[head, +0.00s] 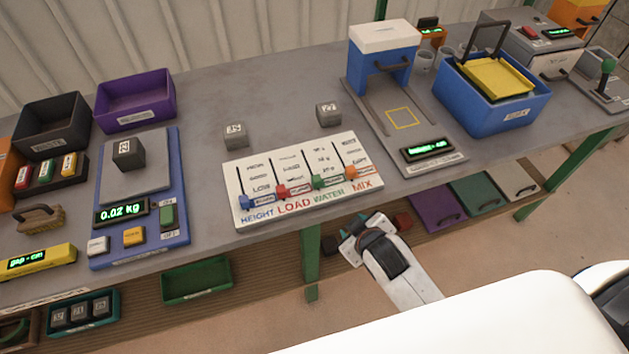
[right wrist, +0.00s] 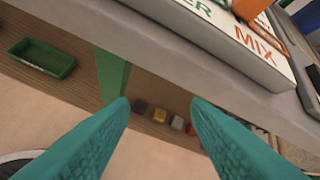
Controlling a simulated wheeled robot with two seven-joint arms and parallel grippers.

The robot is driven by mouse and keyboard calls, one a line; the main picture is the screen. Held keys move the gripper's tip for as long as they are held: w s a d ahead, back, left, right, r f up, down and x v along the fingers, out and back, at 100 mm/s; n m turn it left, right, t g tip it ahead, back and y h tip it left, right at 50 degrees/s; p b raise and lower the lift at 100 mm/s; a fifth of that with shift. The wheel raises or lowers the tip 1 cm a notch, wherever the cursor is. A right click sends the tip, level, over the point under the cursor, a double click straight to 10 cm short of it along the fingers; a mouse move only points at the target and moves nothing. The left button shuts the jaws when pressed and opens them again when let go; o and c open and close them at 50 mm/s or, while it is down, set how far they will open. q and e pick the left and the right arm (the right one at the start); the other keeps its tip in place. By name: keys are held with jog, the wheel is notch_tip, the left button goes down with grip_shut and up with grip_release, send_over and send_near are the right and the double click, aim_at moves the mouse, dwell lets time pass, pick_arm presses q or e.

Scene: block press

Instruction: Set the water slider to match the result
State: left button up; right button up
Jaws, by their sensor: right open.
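The white slider board (head: 237,186) lies on the table's front part, with columns marked HEIGHT, LOAD, WATER and MIX. The green water slider (head: 318,182) sits near the bottom of its column. The blue (head: 244,202), red (head: 282,190) and orange (head: 351,172) sliders are also low. My right gripper (head: 352,232) is below and in front of the table edge, near the MIX end. In the right wrist view its teal fingers (right wrist: 160,108) are apart and empty; the board (right wrist: 215,32) shows above them, with the water knob out of frame. My left gripper is not in view.
The table's front edge (right wrist: 150,62) lies between my right gripper and the board. A scale (head: 182,200) with a grey block (head: 128,153) reads 0.02 kg. Two grey blocks (head: 235,137) (head: 328,113) stand behind the board. A blue press (head: 380,68) stands right of it.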

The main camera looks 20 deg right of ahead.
jog(key=w+r+n+t, duration=0.1)
jog(key=w+r, duration=0.1)
jog(key=r, duration=0.2)
jog(key=w+a+r+n+t, duration=0.1)
jog(key=w+r+t, duration=0.1)
jog(key=w+r, duration=0.1)
jog(key=w+r+n+t, duration=0.1)
jog(key=w+r+t, duration=0.1)
jog(key=r, duration=0.3)
jog(key=shift+w+a+r+n+y, duration=0.2)
jog(key=shift+w+a+n+y, duration=0.1)
jog(key=shift+n, duration=0.1)
jog(key=w+a+r+n+t+y, duration=0.2)
jog(key=a+r+n+y, duration=0.45)
jog(key=r+n, duration=0.2)
jog(key=w+a+r+n+t+y, duration=0.1)
jog(key=w+a+r+n+y, duration=0.2)
jog(key=a+r+n+y, duration=0.5)
jog(key=n+g+h, duration=1)
jog(key=n+g, duration=0.7)
jog(key=n, duration=1.2)
send_near(318, 177)
jog(key=p+x, duration=0.2)
jog(key=x, duration=0.7)
jog(key=shift+f+p, duration=0.1)
jog(key=shift+p, duration=0.2)
